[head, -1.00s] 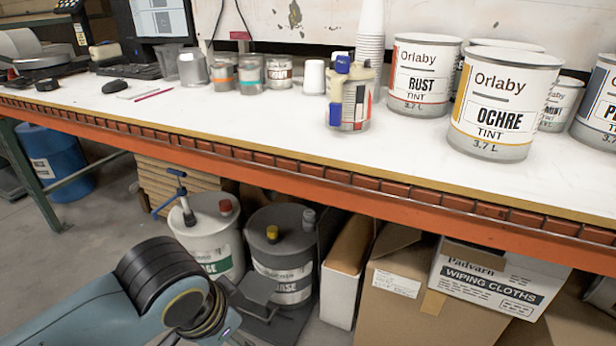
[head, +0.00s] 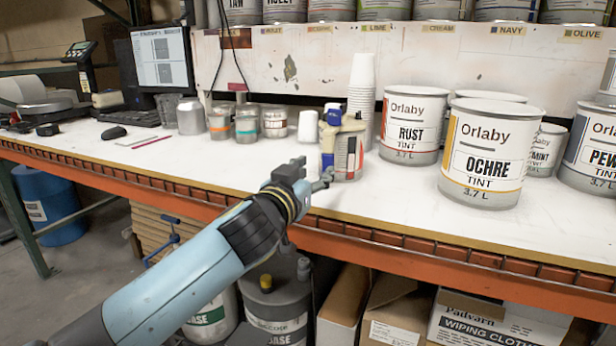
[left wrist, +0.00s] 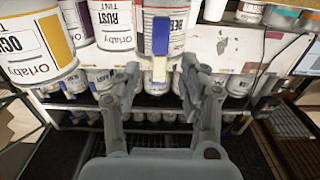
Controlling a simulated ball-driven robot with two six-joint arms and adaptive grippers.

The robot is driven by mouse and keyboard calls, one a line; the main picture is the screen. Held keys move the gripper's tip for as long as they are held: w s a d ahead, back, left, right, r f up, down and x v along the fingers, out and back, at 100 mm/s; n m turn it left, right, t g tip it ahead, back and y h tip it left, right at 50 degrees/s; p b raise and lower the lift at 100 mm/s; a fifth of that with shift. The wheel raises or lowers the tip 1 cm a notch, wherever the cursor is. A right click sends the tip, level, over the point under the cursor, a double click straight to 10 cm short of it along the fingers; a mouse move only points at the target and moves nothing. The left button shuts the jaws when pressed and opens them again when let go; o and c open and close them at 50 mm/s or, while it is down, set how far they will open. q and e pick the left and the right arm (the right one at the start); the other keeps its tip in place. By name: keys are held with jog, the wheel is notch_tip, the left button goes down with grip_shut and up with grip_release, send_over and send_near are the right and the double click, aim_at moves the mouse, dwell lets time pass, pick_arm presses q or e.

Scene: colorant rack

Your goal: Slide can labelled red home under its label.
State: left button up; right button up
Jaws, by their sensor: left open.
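I can make out no can whose name reads red. Paint cans marked RUST (head: 411,125) and OCHRE (head: 487,155) stand on the white bench top. My left gripper (head: 312,178) is open and empty over the front edge of the bench, just in front of a small container with blue parts and a red stripe (head: 345,150). In the left wrist view, which is upside down, the spread fingers (left wrist: 160,70) point towards that container (left wrist: 168,22). My right gripper is not in view.
A rack of cans stands behind the bench, with names such as NAVY (head: 512,30) and OLIVE (head: 583,33) on its edge. Stacked cups (head: 361,95) and small jars (head: 246,127) stand on the bench. A PEWTER-like can (head: 597,150) is at right. The front middle is clear.

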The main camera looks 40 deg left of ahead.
aim_at(327, 158)
pick_arm(q)
jog(key=x, duration=0.8)
jog(key=shift+a+b, duration=0.1)
jog(key=shift+b, duration=0.25)
grip_shut()
jog(key=shift+r, duration=0.15)
